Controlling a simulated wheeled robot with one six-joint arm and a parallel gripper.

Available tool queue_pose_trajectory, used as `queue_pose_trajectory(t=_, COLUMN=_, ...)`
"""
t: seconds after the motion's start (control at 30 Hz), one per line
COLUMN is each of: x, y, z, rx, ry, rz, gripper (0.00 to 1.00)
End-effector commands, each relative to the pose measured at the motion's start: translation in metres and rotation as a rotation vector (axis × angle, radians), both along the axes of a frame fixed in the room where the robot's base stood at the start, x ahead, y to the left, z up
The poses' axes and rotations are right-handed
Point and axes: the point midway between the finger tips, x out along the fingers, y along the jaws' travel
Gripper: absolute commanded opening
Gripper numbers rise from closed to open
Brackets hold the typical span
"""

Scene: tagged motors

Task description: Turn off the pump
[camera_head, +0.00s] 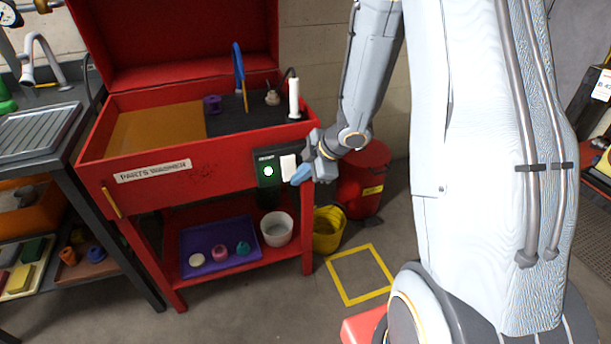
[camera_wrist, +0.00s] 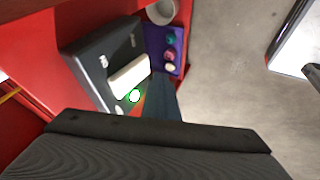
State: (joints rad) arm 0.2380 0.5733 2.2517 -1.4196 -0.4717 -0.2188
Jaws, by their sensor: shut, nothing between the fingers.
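The red parts washer (camera_head: 205,175) stands with its lid up, and a label reads PARTS WASHER. A dark switch box (camera_head: 268,172) sits on its front right corner, with a lit green-white lamp (camera_head: 268,171) and a white rocker switch (camera_head: 288,166). My gripper (camera_head: 296,178) is shut and empty, right at the rocker's lower right side; I cannot tell whether it touches. In the wrist view the switch box (camera_wrist: 98,62), the white rocker (camera_wrist: 130,76) and the glowing lamp (camera_wrist: 134,96) show just beyond my gripper's finger (camera_wrist: 160,97). Which way the rocker is tipped is unclear.
A purple tray (camera_head: 216,262) with small parts and a white bucket (camera_head: 277,229) are on the lower shelf. A yellow bucket (camera_head: 328,230) and a red can (camera_head: 364,180) stand to the right. A yellow floor square (camera_head: 360,274) is empty.

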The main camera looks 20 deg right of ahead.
Motion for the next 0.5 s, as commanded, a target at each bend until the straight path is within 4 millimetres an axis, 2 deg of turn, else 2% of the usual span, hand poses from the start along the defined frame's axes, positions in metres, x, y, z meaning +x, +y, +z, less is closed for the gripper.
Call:
queue_pose_trajectory(t=0.2, x=0.021, y=-0.001, z=-0.002, rx=-0.001, ry=0.0, rz=0.0, gripper=0.0)
queue_pose_trajectory(t=0.5, x=0.025, y=-0.001, z=-0.003, rx=0.0, ry=0.0, rz=-0.002, gripper=0.0)
